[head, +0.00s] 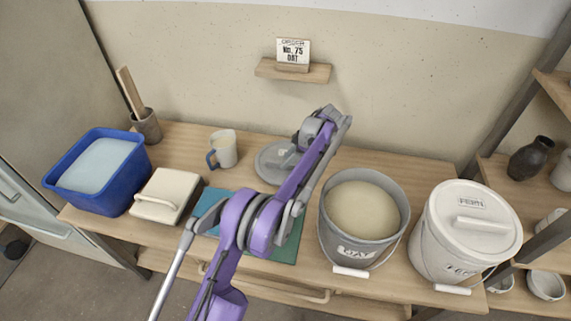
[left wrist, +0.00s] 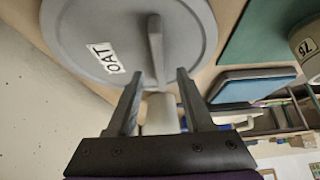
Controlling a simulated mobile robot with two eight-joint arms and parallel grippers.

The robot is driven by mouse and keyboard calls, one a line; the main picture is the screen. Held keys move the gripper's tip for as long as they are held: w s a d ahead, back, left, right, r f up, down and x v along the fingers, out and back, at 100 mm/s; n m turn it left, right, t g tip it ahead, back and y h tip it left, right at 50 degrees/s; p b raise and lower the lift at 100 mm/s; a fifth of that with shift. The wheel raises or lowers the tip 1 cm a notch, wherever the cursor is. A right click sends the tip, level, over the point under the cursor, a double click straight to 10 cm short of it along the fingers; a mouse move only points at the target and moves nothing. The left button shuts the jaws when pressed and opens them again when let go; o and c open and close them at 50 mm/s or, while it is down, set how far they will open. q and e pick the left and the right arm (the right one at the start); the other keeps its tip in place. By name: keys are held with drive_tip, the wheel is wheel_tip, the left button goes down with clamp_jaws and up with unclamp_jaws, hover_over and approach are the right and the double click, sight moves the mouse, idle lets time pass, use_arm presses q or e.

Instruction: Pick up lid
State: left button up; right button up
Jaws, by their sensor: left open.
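The lid is a round grey disc with a bar handle, lying flat on the wooden table behind the teal mat; in the head view (head: 270,167) my left arm partly covers it. In the left wrist view the lid (left wrist: 85,35) carries a label reading OAT, and its handle (left wrist: 155,45) points toward my gripper. My left gripper (left wrist: 158,74) is open, with its fingertips on either side of the handle's near end; I cannot tell whether they touch it. In the head view the left gripper (head: 300,140) is at the lid's back right. My right gripper is out of view.
A mug (head: 226,150), a lidded cream box (head: 165,190) and a blue tub (head: 120,195) stand at the left. A sign (head: 293,52) sits on the wall shelf.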

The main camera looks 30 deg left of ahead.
use_arm(q)
drive_tip(key=shift+x, duration=0.85)
clamp_jaws()
drive_tip(key=shift+r, duration=0.1)
